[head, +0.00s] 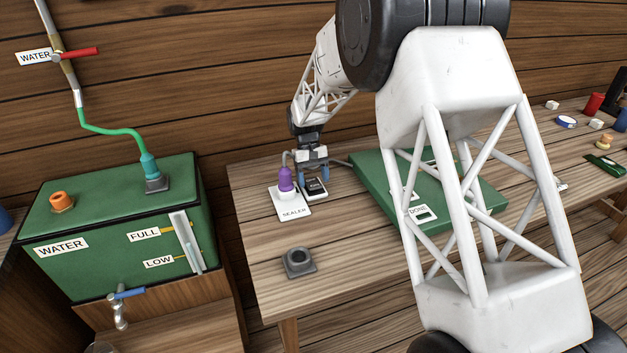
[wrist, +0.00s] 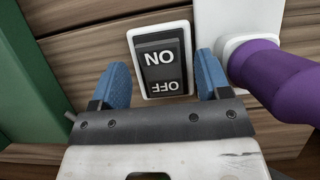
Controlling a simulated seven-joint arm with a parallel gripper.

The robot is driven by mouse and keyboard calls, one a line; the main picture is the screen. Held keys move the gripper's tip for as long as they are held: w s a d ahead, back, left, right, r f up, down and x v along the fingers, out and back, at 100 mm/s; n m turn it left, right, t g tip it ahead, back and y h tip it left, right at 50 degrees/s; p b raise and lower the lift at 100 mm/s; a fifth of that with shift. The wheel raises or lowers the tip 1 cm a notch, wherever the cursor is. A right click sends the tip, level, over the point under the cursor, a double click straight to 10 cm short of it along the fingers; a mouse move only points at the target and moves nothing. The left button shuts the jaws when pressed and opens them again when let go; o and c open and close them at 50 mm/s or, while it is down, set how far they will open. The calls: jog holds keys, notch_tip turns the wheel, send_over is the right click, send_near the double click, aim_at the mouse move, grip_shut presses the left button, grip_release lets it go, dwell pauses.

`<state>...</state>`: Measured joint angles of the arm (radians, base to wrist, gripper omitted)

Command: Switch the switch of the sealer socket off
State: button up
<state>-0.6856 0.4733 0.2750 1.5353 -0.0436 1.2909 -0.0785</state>
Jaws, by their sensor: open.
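The sealer switch is a black rocker (wrist: 161,62) in a white frame, marked ON and OFF, with the letters upside down in the wrist view. The ON half is farther from my gripper's base and the OFF half is nearer. I cannot tell which half is pressed in. The switch also shows in the head view (head: 315,188), beside the sealer socket plate (head: 294,212) with a purple plug (head: 286,180) in it. My gripper (wrist: 162,62) is open, its blue fingers on either side of the switch with nothing between them but the switch below. Contact cannot be told.
The purple plug (wrist: 275,75) is close to the right finger in the wrist view. A green sealer box (head: 370,185) lies right of the switch, and a grey empty socket (head: 298,262) stands nearer the table's front. A green water tank (head: 110,215) is at left.

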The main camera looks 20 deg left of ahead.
aim_at(311, 179)
jog(key=shift+v, duration=3.45)
jog(key=shift+r, duration=0.1)
jog(key=shift+d+r, duration=0.1)
jog(key=shift+d, duration=0.1)
jog(key=s+d+r+m+t+y, duration=0.1)
jog(key=s+d+r, duration=0.4)
jog(key=d, duration=0.6)
jog(key=s+d+r+m+t+y, duration=0.1)
jog(key=s+d+r+m, duration=0.1)
jog(key=d+r, duration=0.75)
jog(key=s+d+r+m+y, duration=0.1)
jog(key=s+d+r, duration=0.3)
jog(key=d, duration=1)
jog(key=s+d+f+m+t, duration=0.1)
jog(key=s+d+m+t, duration=0.1)
jog(key=s+d, duration=0.8)
jog(key=s+d+f+m+t, duration=0.1)
jog(key=s+d+m+t, duration=0.1)
jog(key=s+d, duration=0.8)
jog(key=s+m, duration=0.1)
jog(key=s, duration=0.7)
jog(key=shift+d, duration=0.4)
